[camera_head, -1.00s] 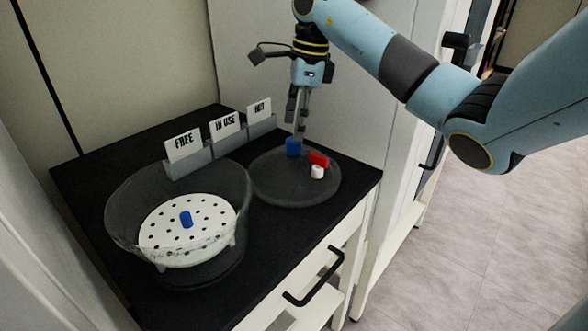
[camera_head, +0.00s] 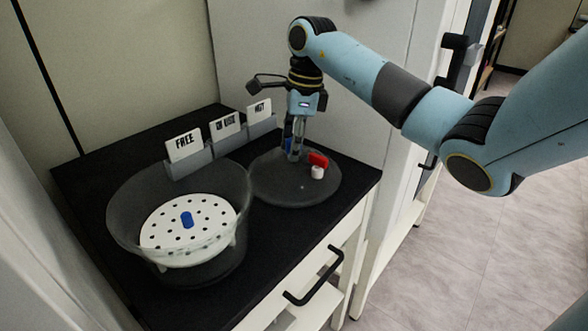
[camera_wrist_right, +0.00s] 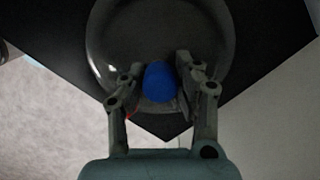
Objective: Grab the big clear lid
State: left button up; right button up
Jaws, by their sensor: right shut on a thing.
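My left gripper is out of view.
A large clear bowl (camera_head: 120,215) with a white perforated plate (camera_head: 165,222) and a blue piece (camera_head: 187,219) stands left of the lid. Card holders labelled FREE (camera_head: 184,145), IN USE and HOT stand behind. A wall is close behind.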

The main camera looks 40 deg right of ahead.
grip_shut()
jog(key=shift+r, duration=0.65)
jog(key=r, duration=0.3)
jog(key=shift+s+d+r, duration=0.1)
jog(key=shift+s+d, duration=0.15)
jog(key=shift+s, duration=0.1)
jog(key=s+d+r, duration=0.3)
jog(key=s+r, duration=0.3)
jog(key=s, duration=0.4)
jog(key=shift+d+r, duration=0.2)
jog(key=shift+r, duration=0.05)
